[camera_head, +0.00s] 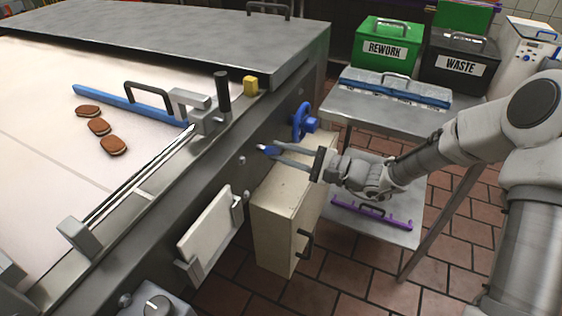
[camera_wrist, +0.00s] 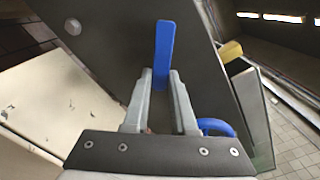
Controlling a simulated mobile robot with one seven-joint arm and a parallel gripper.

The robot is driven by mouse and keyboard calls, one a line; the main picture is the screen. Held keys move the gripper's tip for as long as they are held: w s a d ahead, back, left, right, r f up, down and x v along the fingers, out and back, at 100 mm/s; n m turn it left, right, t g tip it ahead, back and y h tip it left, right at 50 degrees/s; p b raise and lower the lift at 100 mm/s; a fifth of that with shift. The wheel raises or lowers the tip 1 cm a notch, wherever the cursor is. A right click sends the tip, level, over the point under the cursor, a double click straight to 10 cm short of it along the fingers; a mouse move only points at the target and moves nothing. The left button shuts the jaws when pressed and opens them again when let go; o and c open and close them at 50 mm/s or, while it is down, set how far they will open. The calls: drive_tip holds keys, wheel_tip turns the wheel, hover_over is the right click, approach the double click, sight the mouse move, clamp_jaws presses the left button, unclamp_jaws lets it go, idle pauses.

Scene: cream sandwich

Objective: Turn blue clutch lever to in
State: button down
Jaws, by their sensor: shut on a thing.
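The blue clutch lever (camera_wrist: 164,48) sticks out beyond my fingertips in the wrist view, in front of the dark side panel of the machine. My gripper (camera_wrist: 160,85) is shut on it, one finger on each side. In the head view, my gripper (camera_head: 262,153) reaches in from the right to the machine's side panel. Only a small blue bit of the lever (camera_head: 267,149) shows there between the fingertips. The lever's pivot and any in or out marking cannot be made out.
A blue handwheel (camera_head: 303,121) is close beside my gripper and shows at the lower right in the wrist view (camera_wrist: 217,127). A beige cabinet (camera_head: 280,215) stands just below. A steel cart (camera_head: 385,107) is to the right. Three brown sandwich biscuits (camera_head: 99,127) lie on the belt.

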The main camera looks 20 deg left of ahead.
drive_tip(key=shift+w+d+r+n+b, duration=0.1)
drive_tip(key=shift+w+r+n+b, duration=0.2)
drive_tip(key=shift+n+b, duration=0.35)
drive_tip(key=shift+n, duration=0.25)
drive_tip(key=c, duration=0.7)
unclamp_jaws()
drive_tip(key=d+p, duration=0.1)
drive_tip(key=d, duration=0.4)
drive_tip(key=s+d+p, duration=0.1)
drive_tip(key=d, duration=0.5)
drive_tip(key=d+p, duration=0.2)
drive_tip(key=d, duration=0.4)
drive_tip(key=shift+s+d, duration=0.15)
drive_tip(key=shift+s, duration=0.1)
drive_tip(key=shift+r, duration=0.1)
